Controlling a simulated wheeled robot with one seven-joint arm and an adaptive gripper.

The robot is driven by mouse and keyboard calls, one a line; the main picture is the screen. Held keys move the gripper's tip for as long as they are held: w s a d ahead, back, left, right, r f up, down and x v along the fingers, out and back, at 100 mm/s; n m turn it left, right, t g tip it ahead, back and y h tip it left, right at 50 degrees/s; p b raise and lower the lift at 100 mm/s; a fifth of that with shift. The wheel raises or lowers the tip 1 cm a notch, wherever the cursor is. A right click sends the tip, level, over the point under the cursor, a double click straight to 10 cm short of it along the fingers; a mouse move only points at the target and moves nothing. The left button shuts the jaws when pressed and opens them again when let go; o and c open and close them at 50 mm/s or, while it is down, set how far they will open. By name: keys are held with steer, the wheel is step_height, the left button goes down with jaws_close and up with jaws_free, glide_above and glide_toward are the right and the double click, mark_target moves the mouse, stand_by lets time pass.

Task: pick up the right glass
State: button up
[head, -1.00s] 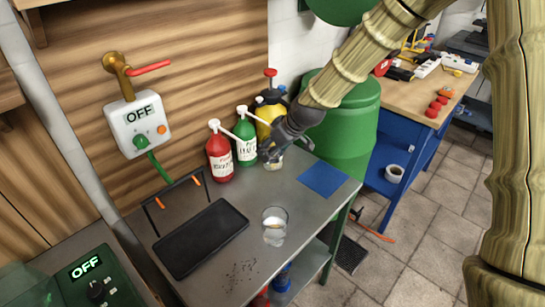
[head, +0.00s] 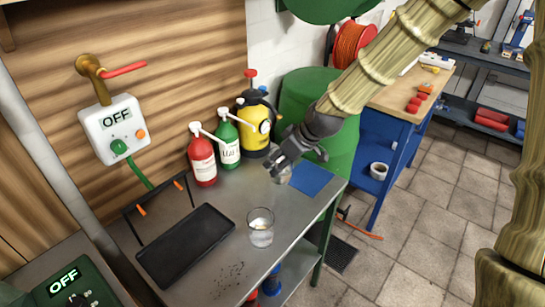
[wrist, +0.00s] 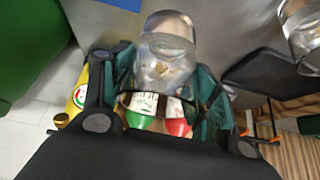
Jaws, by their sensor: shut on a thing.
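Two clear glasses are in view. The right glass (head: 284,174) is partly hidden under my gripper (head: 281,163) in the head view. In the wrist view this glass (wrist: 168,52) sits between the two fingers of my gripper (wrist: 165,72), which are shut on it; something pale shows inside it. I cannot tell whether its base touches the table. The other glass (head: 261,227) stands upright on the grey metal table, nearer the front, with some clear or whitish content. It also shows at the right edge of the wrist view (wrist: 304,42).
Red (head: 202,160) and green (head: 228,143) pump bottles and a yellow sprayer (head: 256,122) stand behind my gripper. A black tray (head: 186,246) lies left of the free glass. A blue mat (head: 312,180) lies to the right, with a green barrel (head: 310,110) behind.

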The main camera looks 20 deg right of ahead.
steer(key=s+d+b, duration=0.1)
steer(key=s+d, duration=0.4)
steer(key=s, duration=0.3)
steer(key=shift+d, duration=0.15)
steer(key=shift+s+d, duration=0.1)
stand_by(0.4)
stand_by(1.0)
